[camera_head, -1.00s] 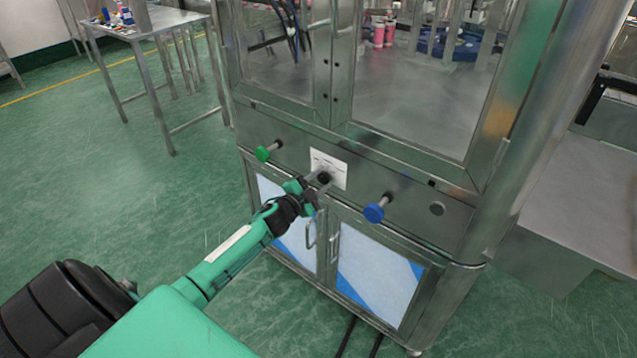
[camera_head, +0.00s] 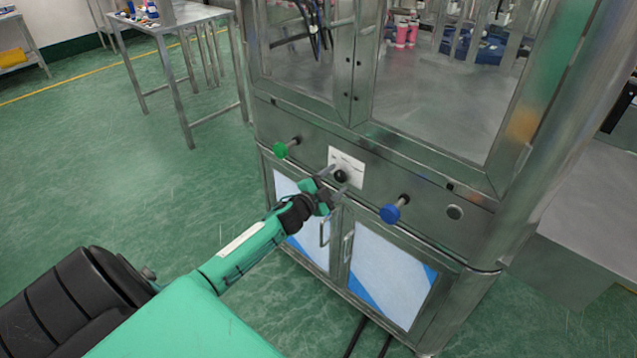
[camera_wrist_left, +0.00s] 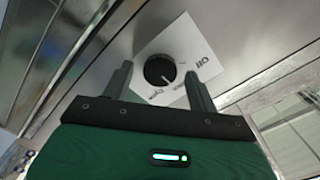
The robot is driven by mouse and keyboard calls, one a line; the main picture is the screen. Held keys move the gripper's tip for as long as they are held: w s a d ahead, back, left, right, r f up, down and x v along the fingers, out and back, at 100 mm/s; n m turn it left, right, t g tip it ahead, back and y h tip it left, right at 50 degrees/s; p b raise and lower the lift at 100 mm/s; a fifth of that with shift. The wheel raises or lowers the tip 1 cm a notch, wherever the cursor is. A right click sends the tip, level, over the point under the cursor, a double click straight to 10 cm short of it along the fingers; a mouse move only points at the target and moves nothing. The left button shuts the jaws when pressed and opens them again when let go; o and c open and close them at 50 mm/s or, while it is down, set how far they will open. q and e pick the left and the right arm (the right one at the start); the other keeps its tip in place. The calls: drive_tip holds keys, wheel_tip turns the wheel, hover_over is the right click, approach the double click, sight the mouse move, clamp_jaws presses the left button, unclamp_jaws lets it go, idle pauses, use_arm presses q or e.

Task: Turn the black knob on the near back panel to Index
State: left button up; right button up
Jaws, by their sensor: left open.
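The black knob (camera_head: 340,176) sits on a white label plate (camera_head: 347,163) on the steel back panel (camera_head: 374,182). In the left wrist view the knob (camera_wrist_left: 159,70) is round with a light pointer line toward its lower right. The plate shows "Off" at the right and other, smaller words below the knob that I cannot read surely. My left gripper (camera_head: 334,183) is open in front of the knob. In the wrist view its two fingers (camera_wrist_left: 157,86) stand on either side, just below the knob, apart from it. My right gripper is not in view.
Cabinet doors with handles (camera_head: 347,249) lie below. A steel table (camera_head: 170,22) stands at the back left. The green floor at left is clear.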

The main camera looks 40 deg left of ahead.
use_arm(q)
drive_tip(key=s+a, duration=0.1)
drive_tip(key=s, duration=1.2)
drive_tip(key=shift+b, duration=0.45)
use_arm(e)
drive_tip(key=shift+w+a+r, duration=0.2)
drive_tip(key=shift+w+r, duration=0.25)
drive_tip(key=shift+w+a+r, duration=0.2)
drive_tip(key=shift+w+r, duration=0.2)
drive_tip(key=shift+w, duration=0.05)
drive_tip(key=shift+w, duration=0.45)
